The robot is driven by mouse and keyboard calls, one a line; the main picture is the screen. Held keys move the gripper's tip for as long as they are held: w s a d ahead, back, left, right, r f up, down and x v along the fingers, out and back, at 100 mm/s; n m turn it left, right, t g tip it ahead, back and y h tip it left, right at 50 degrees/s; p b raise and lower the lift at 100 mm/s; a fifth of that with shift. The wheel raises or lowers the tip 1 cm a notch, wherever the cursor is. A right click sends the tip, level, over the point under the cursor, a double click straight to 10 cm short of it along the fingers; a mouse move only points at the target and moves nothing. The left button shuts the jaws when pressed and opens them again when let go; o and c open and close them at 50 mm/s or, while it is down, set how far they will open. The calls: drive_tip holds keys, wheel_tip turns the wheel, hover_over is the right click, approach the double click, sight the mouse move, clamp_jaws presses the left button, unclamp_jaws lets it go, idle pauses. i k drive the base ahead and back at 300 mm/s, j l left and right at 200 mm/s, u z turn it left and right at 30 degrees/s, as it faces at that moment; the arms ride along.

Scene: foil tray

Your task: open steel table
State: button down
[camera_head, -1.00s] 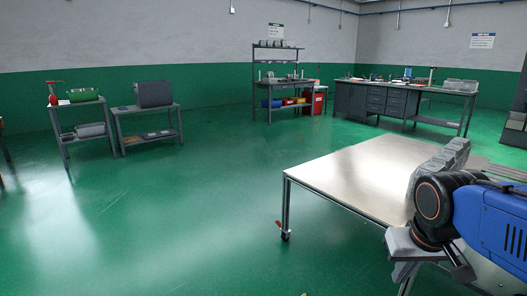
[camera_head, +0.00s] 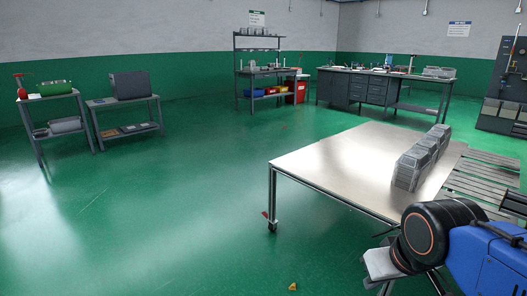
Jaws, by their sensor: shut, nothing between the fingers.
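The steel table (camera_head: 330,160) stands at the right of the head view, with a bare, shiny top and thin metal legs. A caster with a red tab shows at its near-left leg. A row of grey ribbed blocks (camera_head: 421,160) stands along the right part of its top. My arm, blue with a dark joint and an orange ring, is at the lower right in front of the table's near side. A light grey block shows beside the joint; I cannot tell what it is. My gripper's fingers are not visible.
A grey slatted surface (camera_head: 478,180) lies right of the table. Two small benches (camera_head: 122,100) stand at the left, a shelf bench (camera_head: 266,72) and a long workbench (camera_head: 352,88) at the back. A small yellow object (camera_head: 292,286) lies on the floor. The green floor left of the table is clear.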

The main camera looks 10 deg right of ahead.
sight(354, 167)
drive_tip(key=i+j+u, duration=0.2)
drive_tip(key=i+u, duration=0.25)
drive_tip(key=i, duration=0.3)
drive_tip(key=i+l+u, duration=0.1)
drive_tip(key=i+u, duration=0.35)
drive_tip(key=i, duration=0.35)
drive_tip(key=i+j, duration=0.1)
drive_tip(key=i, duration=0.65)
drive_tip(key=i+j, duration=0.1)
drive_tip(key=i, duration=0.65)
drive_tip(key=i+z, duration=0.2)
drive_tip(key=z, duration=0.2)
drive_tip(key=i+z, duration=0.2)
drive_tip(key=z, duration=0.15)
drive_tip(key=i+z, duration=0.2)
drive_tip(key=z, duration=0.2)
drive_tip(key=i+j+z, duration=0.2)
drive_tip(key=z, duration=0.2)
drive_tip(key=i+z, duration=0.25)
drive_tip(key=z, duration=0.15)
drive_tip(key=i+j+z, duration=0.15)
drive_tip(key=z, duration=0.25)
drive_tip(key=i+j+z, duration=0.35)
drive_tip(key=k+l, duration=0.1)
